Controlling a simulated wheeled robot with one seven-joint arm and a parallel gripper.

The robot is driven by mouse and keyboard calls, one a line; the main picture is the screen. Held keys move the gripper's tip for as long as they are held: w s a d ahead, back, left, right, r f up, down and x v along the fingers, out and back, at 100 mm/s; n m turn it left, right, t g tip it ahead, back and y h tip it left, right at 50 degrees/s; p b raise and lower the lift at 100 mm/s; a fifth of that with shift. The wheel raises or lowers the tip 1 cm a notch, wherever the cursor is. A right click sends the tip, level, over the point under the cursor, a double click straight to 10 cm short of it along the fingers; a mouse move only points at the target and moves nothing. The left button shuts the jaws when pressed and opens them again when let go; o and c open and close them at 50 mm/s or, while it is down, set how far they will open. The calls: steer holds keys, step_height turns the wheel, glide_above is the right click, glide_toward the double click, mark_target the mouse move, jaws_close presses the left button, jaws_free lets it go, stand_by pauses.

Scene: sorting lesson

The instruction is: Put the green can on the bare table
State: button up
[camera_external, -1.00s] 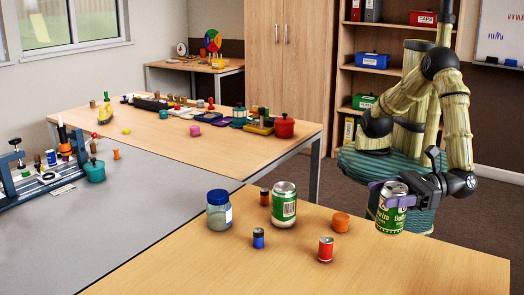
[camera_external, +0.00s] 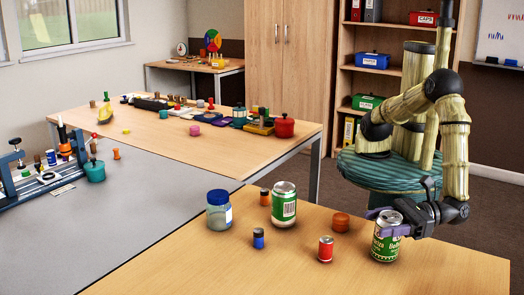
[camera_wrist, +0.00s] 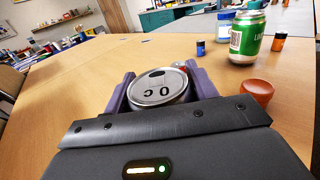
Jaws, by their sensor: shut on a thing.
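A green can (camera_external: 387,246) with white lettering is between the purple fingers of my gripper (camera_external: 388,226), which is shut on it. The can is upright, low at the right part of the near wooden table (camera_external: 300,278), and its base looks at or very near the tabletop. In the wrist view the silver lid of the held can (camera_wrist: 158,88) shows between the two fingers; its side is hidden. A second green can (camera_external: 284,205) with a white label stands on the table further left, and also shows in the wrist view (camera_wrist: 247,38).
An orange round piece (camera_external: 341,222) and a small red can (camera_external: 326,249) stand left of my gripper. A blue-lidded jar (camera_external: 219,210), a small blue can (camera_external: 258,238) and a small orange, dark-topped can (camera_external: 265,197) stand further left. The table's front part is clear.

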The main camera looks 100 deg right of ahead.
steer(key=shift+f, duration=0.15)
steer(key=o, duration=1.2)
steer(key=shift+c, duration=0.2)
steer(key=shift+r, duration=0.25)
steer(key=s, duration=1.2)
steer(key=shift+p, duration=0.3)
